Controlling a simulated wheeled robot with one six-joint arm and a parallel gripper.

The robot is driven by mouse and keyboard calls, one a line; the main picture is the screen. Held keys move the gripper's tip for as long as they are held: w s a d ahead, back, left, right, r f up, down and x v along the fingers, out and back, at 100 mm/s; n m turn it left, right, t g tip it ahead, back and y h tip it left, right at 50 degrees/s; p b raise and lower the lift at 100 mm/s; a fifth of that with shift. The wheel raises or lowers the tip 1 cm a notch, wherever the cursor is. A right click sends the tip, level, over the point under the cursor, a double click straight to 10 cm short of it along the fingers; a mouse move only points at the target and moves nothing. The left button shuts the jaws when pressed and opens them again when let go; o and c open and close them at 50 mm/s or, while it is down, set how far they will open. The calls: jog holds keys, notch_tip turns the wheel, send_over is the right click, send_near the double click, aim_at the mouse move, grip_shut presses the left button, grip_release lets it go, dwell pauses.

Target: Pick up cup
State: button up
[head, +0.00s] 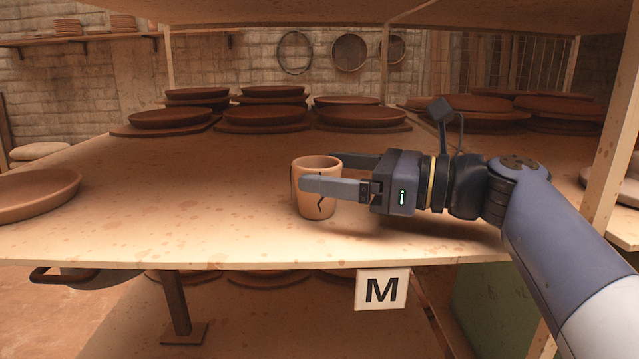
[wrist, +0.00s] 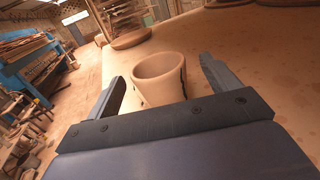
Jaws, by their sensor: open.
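The cup (head: 318,205) is a tan clay cup with dark crack-like marks. It stands upright on the shelf board near its front edge. My gripper (head: 330,172) reaches in from the right, level with the cup. Its two fingers are open, one in front of the cup and one behind it. The near finger hides part of the cup's side. In the wrist view the cup (wrist: 160,82) stands between the two open fingers (wrist: 162,88), with space visible on both sides. I cannot tell that either finger touches it.
A shallow clay dish (head: 40,196) lies at the left of the shelf board (head: 200,215). Several stacked dishes stand at the back (head: 265,115). A wooden post (head: 612,130) rises at the right. An M sign (head: 382,289) hangs below the front edge.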

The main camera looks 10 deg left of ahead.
jog(key=shift+w+a, duration=0.15)
jog(key=shift+a, duration=1.2)
jog(key=shift+r, duration=0.1)
jog(key=c, duration=1.1)
